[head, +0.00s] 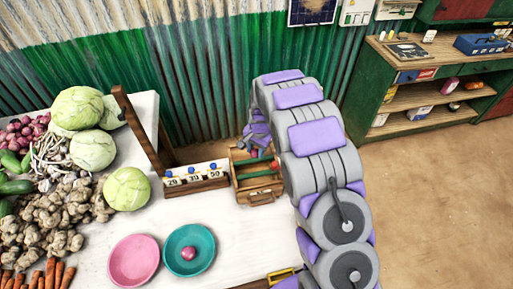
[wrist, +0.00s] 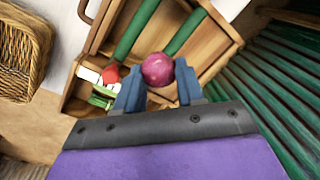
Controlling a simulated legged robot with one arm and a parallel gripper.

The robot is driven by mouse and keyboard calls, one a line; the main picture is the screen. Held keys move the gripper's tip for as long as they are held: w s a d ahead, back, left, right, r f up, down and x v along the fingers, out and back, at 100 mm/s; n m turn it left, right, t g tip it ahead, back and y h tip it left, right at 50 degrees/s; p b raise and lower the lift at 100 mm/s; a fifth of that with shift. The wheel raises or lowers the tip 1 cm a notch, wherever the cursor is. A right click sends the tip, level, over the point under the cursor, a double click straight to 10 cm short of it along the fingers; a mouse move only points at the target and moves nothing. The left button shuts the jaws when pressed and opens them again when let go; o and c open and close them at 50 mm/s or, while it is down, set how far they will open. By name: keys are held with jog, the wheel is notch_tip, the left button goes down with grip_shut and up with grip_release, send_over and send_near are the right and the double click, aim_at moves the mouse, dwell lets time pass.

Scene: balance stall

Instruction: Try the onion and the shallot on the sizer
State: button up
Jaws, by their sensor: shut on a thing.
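My gripper (wrist: 158,88) is shut on a round purple-red bulb (wrist: 157,69), which looks like the onion. It holds the bulb over the wooden sizer (head: 258,197), a box with green bars that also shows in the wrist view (wrist: 97,27). The bulb appears between the two green bars; I cannot tell whether it touches them. In the head view my gripper is at the back of the sizer, mostly hidden by my arm. A small pink-purple bulb (head: 188,253), seemingly the shallot, lies in the teal bowl (head: 207,239).
An empty pink bowl (head: 133,260) stands left of the teal one. A wooden rack (head: 196,184) marked 20, 30, 50 adjoins the sizer. Vegetables, including a cabbage (head: 128,188), crowd the table's left. A wicker basket (wrist: 24,52) shows in the wrist view. The table's front middle is clear.

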jog(key=shift+a+f+b, duration=0.15)
jog(key=shift+a+f, duration=0.1)
jog(key=shift+f, duration=0.25)
jog(key=shift+a+f+b, duration=0.15)
jog(key=shift+a+f, duration=0.05)
jog(key=shift+f, duration=0.3)
jog(key=shift+d+f+b, duration=0.2)
jog(key=shift+d+f, duration=0.05)
jog(key=shift+f, duration=0.25)
jog(key=shift+d+f+b, duration=0.2)
jog(key=shift+d+f, duration=0.05)
jog(key=shift+f, duration=0.2)
jog(key=f, duration=0.2)
jog(key=shift+a+f, duration=0.2)
jog(key=shift+f, duration=0.2)
jog(key=shift+d, duration=0.1)
jog(key=o, duration=1.7)
jog(key=shift+c, duration=0.2)
